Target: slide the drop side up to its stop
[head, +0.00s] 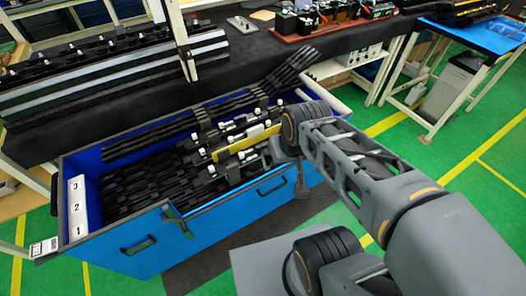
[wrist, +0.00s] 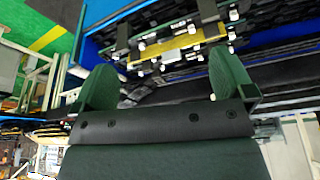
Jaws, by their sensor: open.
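A blue crate (head: 95,262) stands on the floor below the bench, filled with black clip strips. Its blue front side has a left part with a dark handle (head: 138,245) and a right part, the front panel (head: 240,206), with another handle (head: 272,187). Which part is the drop side, and how high it sits, I cannot tell surely. My gripper (wrist: 165,88) shows two green fingers spread apart with nothing between them. The wrist view shows the yellow strip (wrist: 180,44) beyond the fingertips.
A white label plate (head: 78,207) numbered 1 to 3 is on the crate's left end. The dark bench (head: 225,85) with trim parts runs behind. A white-framed table with a blue top (head: 480,38) stands at right. Green floor (head: 490,180) is clear at right.

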